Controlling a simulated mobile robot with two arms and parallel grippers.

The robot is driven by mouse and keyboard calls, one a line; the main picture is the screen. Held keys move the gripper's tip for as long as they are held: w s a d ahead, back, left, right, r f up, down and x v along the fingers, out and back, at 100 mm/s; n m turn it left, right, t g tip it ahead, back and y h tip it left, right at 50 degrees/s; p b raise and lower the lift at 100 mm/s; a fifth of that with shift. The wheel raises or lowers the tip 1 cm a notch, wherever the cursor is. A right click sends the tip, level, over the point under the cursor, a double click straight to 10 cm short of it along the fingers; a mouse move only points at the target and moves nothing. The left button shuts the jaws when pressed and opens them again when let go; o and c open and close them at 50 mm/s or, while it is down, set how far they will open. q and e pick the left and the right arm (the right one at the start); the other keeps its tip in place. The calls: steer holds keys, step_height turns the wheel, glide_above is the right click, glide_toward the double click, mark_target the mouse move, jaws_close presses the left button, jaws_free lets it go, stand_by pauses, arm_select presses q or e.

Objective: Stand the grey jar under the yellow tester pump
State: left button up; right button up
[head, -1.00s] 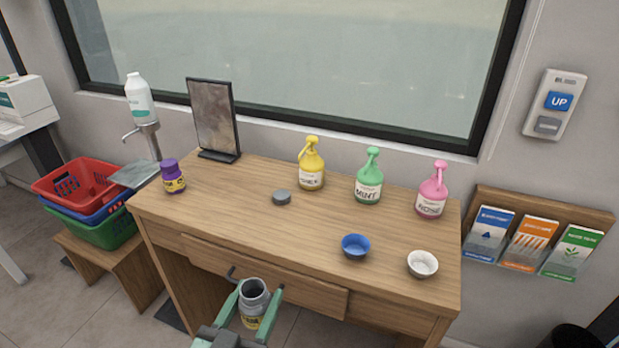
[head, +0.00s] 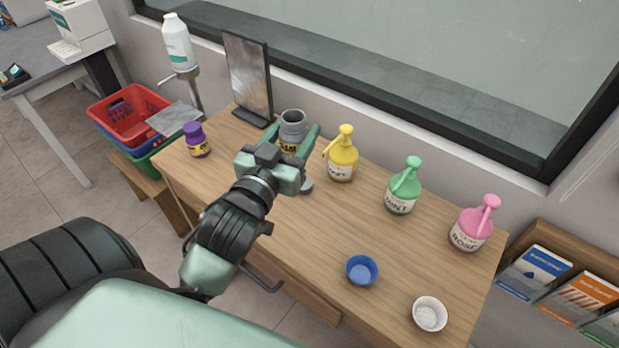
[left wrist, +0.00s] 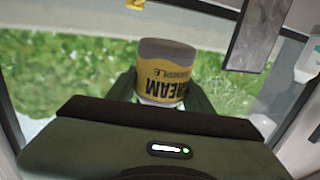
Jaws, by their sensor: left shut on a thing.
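The grey jar (head: 292,124), with a yellow label, is upright and open at the top. My left gripper (head: 290,145) is shut on it, one green finger on each side. The yellow tester pump (head: 341,158) stands on the wooden counter just right of the jar. The jar is beside the pump, apart from its spout; its height above the counter is hard to tell. My right gripper is out of view.
A mirror (head: 247,78) stands left of the jar. A grey lid (head: 306,187) lies partly behind my gripper. Green (head: 403,190) and pink pumps (head: 472,226), a blue bowl (head: 361,270), a white bowl (head: 429,315) and a purple-capped jar (head: 197,141) share the counter (head: 300,245).

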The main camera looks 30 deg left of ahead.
arm_select(q)
step_height(320, 180, down, 18)
steer(key=b, duration=0.9)
steer(key=shift+s+f, duration=0.1)
steer(key=shift+f, duration=0.1)
steer(key=shift+f, duration=0.15)
steer(key=o, duration=1.5)
steer(key=shift+c, duration=0.2)
